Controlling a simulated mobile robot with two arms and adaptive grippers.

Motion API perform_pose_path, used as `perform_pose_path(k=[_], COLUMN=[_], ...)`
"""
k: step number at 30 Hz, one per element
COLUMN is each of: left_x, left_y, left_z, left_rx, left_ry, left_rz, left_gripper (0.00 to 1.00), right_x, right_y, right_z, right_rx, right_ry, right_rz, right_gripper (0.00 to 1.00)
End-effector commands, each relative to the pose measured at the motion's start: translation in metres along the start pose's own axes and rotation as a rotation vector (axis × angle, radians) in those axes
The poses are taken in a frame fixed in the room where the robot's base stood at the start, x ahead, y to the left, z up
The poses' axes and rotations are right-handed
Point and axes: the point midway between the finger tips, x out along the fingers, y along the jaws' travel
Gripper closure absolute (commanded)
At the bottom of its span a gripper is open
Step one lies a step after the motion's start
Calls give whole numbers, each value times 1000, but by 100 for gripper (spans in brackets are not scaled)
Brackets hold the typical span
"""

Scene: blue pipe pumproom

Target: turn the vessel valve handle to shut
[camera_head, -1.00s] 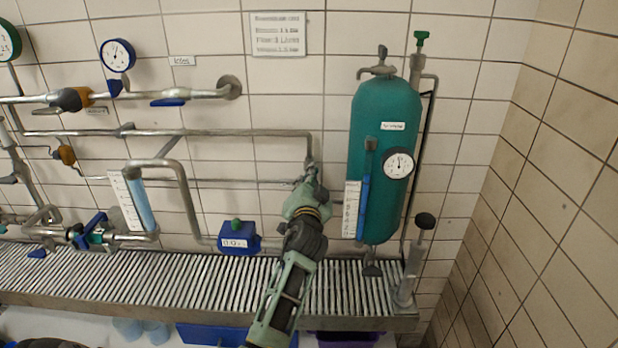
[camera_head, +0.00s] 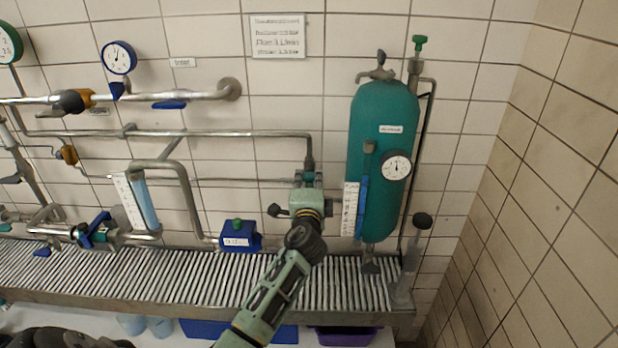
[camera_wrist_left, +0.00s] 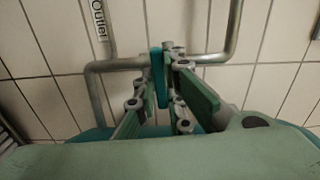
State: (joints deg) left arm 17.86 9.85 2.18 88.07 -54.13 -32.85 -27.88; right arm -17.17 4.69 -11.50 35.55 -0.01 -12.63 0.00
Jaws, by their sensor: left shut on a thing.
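The teal vessel (camera_head: 397,111) hangs upright on the wall, with a round gauge (camera_head: 397,166) on its front. My left gripper (camera_head: 308,178) is left of the vessel, at the lower end of a grey pipe that drops along the wall. In the left wrist view, a narrow teal handle (camera_wrist_left: 158,76) stands upright between the fingers of my left gripper (camera_wrist_left: 162,92), in front of a grey pipe (camera_wrist_left: 215,58). The gripper is shut on this handle. The gripper hides most of the valve body in the head view. My right gripper is not in view.
A blue box-like fitting (camera_head: 240,238) with a green knob sits left of my left arm. A slatted grey shelf (camera_head: 150,272) runs below the pipes. A capped cylinder (camera_head: 412,260) stands right of the vessel. A tiled side wall (camera_head: 540,200) closes the right side.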

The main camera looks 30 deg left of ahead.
Motion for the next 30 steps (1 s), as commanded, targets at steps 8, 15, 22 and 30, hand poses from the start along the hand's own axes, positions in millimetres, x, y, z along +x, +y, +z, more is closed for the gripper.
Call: perform_pose_path(k=[8,15,22,30], left_x=[-1,-1,-1,-1], left_y=[3,4,4,3], left_z=[-1,-1,-1,-1], left_rx=[79,96,96,92], left_ry=[2,2,2,1], left_rz=[5,5,6,4], left_gripper=[100,100,100,72], right_x=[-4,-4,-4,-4], right_y=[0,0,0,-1], right_z=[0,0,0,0], right_rx=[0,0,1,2], right_ry=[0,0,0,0], right_rz=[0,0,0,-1], right_gripper=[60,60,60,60])
